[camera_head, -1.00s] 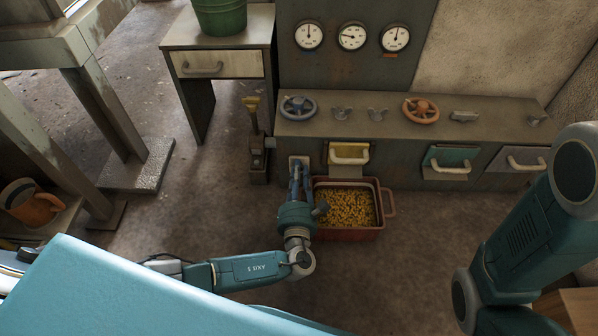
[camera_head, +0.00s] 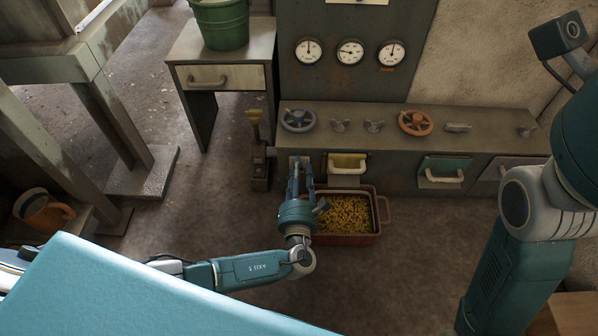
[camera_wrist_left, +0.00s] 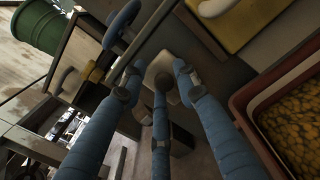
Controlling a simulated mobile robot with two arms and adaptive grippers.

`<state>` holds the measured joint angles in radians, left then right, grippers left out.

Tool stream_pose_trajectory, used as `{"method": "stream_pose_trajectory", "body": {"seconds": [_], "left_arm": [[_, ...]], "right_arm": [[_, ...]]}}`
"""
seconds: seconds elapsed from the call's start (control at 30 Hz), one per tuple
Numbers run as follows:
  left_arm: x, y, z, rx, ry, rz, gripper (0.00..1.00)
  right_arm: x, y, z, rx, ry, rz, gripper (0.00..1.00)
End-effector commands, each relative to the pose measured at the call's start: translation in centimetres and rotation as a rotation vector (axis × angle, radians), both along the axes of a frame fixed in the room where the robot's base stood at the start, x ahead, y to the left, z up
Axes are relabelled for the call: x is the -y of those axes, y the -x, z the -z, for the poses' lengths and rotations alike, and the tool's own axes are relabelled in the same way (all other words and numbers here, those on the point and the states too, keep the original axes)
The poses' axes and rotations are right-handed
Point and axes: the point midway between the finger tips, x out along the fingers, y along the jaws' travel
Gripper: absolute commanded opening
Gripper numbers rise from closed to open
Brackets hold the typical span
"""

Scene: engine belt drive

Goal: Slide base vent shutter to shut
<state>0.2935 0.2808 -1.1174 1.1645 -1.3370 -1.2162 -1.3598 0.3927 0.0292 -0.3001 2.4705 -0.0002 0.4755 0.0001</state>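A small pale plate (camera_head: 298,159) is set low on the front of the grey cabinet, left of the yellow drawer. I take it as the vent shutter, but its slot and position cannot be made out. My left gripper (camera_head: 300,168) points at it, with its blue fingers over part of it. In the left wrist view the three fingers (camera_wrist_left: 158,76) are spread around a pale block (camera_wrist_left: 162,64); contact cannot be told. The gripper looks open. My right arm shows at the right, but its gripper is not in view.
A red bin (camera_head: 346,240) of yellow pieces stands close right of my left gripper, below the yellow drawer (camera_head: 347,163). A lever (camera_head: 256,130) stands to the left. Handwheels (camera_head: 297,120) sit on the cabinet top.

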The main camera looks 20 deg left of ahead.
Motion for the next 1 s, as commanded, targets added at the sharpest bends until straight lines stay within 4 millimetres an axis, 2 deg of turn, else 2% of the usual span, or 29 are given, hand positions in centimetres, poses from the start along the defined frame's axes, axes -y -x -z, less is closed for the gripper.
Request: {"method": "stream_pose_trajectory", "body": {"seconds": [0.3,0.43,0.57,0.8,1.0], "left_arm": [[0.0,0.1,0.1,-0.005,0.0,-0.001,0.38],[-0.1,0.1,-0.7,-0.006,0.003,-0.001,0.38],[-0.1,0.1,-2.7,-0.003,0.004,0.001,0.38],[0.0,0.1,-7.3,-0.002,0.004,0.0,0.38],[0.0,0.1,-9.4,-0.004,0.002,0.0,0.38]], "right_arm": [[0.0,0.0,-0.1,0.001,0.0,0.0,0.0],[0.0,0.0,-0.1,0.001,0.0,0.0,0.0],[0.0,0.0,-0.1,0.001,0.0,0.0,0.0],[0.0,0.0,0.0,0.001,0.0,0.0,0.0],[0.0,0.0,0.0,0.001,0.0,0.0,0.0]]}}
